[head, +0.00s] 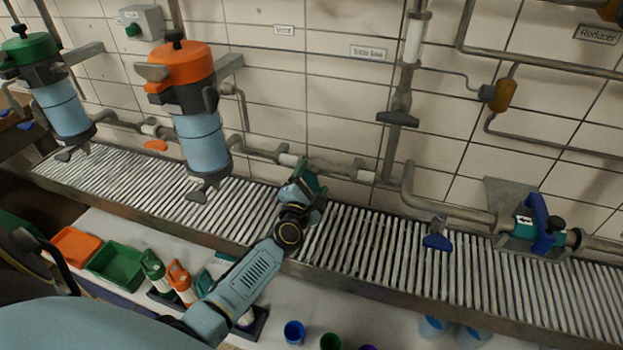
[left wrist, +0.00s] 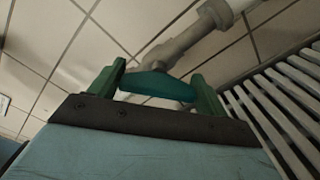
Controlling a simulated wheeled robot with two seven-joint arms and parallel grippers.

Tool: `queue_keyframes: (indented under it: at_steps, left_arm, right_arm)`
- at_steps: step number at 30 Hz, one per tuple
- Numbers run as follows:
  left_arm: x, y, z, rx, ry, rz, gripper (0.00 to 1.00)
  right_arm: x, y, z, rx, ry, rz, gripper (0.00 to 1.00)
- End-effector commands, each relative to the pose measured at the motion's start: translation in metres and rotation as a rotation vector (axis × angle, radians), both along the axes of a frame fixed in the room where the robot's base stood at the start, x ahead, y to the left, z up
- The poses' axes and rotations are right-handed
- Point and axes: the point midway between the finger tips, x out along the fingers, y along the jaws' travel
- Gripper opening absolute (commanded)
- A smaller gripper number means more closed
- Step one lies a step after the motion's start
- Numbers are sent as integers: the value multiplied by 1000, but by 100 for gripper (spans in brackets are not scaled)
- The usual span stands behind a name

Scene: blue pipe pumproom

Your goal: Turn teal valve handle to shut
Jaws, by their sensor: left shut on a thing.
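The teal valve handle (left wrist: 160,86) lies between the two green fingers of my left gripper (left wrist: 157,92) in the left wrist view. The gripper is shut on it. A grey pipe (left wrist: 190,38) runs just behind the handle. In the head view my left gripper (head: 312,182) is at the wall pipe, above the slatted rack, and its body hides most of the handle. The handle's exact angle to the pipe is hard to tell. My right gripper is not in view.
A slatted rack (head: 345,240) runs below the pipe. An orange-topped filter (head: 200,135) and a green-topped one (head: 60,100) hang to the left. Bottles and bins stand on the lower shelf.

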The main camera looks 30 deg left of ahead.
Motion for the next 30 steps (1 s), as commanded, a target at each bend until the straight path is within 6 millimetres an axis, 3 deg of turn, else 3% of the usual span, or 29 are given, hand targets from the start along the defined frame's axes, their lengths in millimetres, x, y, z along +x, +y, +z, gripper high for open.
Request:
queue_keyframes:
  at_steps: [13,30]
  left_arm:
    - [0,-1,-2,393,97,0,54]
    - [0,-1,-4,639,154,-1,54]
  right_arm:
    - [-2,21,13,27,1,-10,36]
    - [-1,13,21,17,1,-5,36]
